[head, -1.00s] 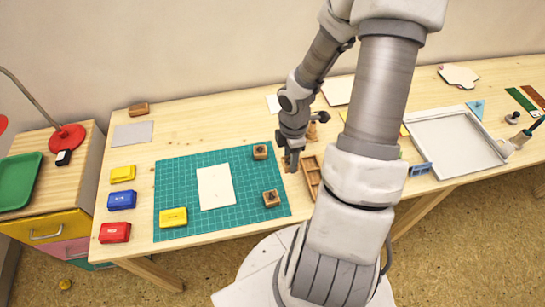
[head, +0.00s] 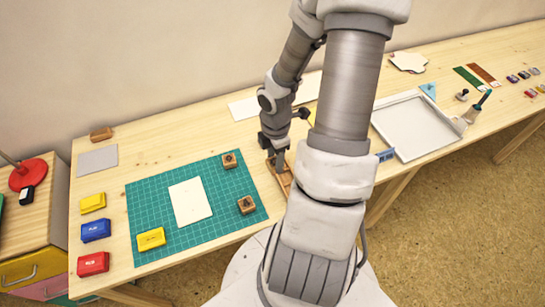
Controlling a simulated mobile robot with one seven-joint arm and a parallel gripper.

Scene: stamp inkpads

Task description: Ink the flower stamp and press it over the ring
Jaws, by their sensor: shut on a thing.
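My gripper (head: 276,163) points down at the wooden compartment tray (head: 284,185), right of the green mat. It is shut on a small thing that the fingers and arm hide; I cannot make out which. Two wooden stamps stand on the mat, one at the upper right (head: 229,160) and one at the lower right (head: 246,204). Their designs are too small to tell. A cream card (head: 190,201) lies mid-mat; no ring can be made out on it. A yellow inkpad (head: 151,239) sits at the mat's lower left. Yellow (head: 92,202), blue (head: 96,230) and red (head: 93,263) inkpads stand left of the mat.
The green cutting mat (head: 150,195) is clear around the card. A grey sheet (head: 96,159) and a wooden block (head: 101,134) lie at the back left. A large white tray (head: 415,128) stands right of my arm. My arm hides part of the table.

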